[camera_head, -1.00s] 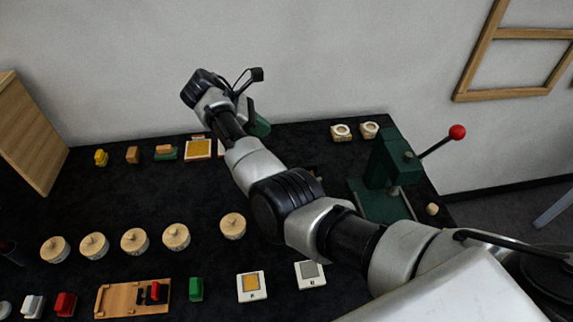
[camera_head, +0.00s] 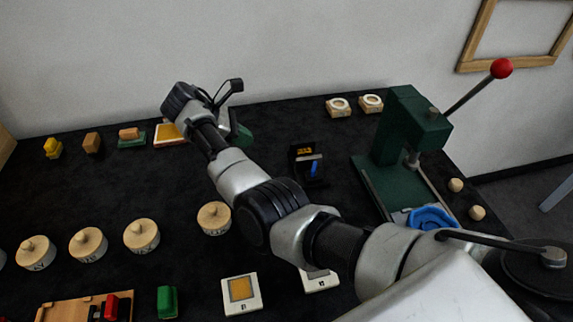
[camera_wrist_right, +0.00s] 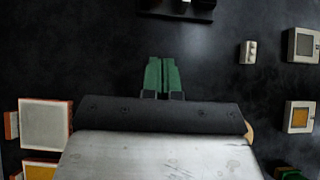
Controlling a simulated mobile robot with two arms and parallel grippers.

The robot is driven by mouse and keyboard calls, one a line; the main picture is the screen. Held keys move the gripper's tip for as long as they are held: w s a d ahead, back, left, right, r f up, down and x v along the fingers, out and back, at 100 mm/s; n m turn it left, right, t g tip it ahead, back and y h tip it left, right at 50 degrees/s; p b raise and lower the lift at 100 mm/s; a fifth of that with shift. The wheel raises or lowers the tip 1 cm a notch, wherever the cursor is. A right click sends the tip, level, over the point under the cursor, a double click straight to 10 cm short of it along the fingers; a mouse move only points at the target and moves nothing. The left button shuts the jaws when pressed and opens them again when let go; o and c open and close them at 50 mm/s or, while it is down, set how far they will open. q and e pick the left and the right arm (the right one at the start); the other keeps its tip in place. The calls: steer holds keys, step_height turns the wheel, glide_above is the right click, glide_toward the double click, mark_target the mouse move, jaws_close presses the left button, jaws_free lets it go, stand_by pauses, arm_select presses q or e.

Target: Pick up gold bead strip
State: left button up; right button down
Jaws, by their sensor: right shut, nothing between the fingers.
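I cannot pick out a gold bead strip for sure. A small black stand (camera_head: 306,165) carries a gold-orange piece (camera_head: 304,151) and a blue piece (camera_head: 315,168), too small to tell more. My right gripper's green fingers (camera_wrist_right: 162,66) are shut with nothing between them. In the head view its green tip (camera_head: 243,136) shows partly behind my arm, to the left of the black stand and apart from it. In the wrist view a dark object (camera_wrist_right: 178,9) is cut off at the top edge, ahead of the fingers. My left gripper is not in view.
A green press (camera_head: 400,150) with a red-knobbed lever stands at the right, a blue dish (camera_head: 433,218) by its base. Round wooden lidded pots (camera_head: 141,236) line the left. A tile with a gold square (camera_head: 241,291) lies at the front. Dark table around the stand is clear.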

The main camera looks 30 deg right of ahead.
mark_target(304, 153)
steer(key=b+x, duration=0.1)
steer(key=x, duration=0.8)
steer(key=shift+d+f, duration=0.15)
steer(key=shift+d, duration=0.05)
steer(key=d, duration=0.1)
steer(key=s+d+p, duration=0.1)
steer(key=d, duration=0.1)
steer(key=shift+d+f, duration=0.15)
steer(key=shift+f, duration=0.05)
steer(key=shift+d, duration=0.5)
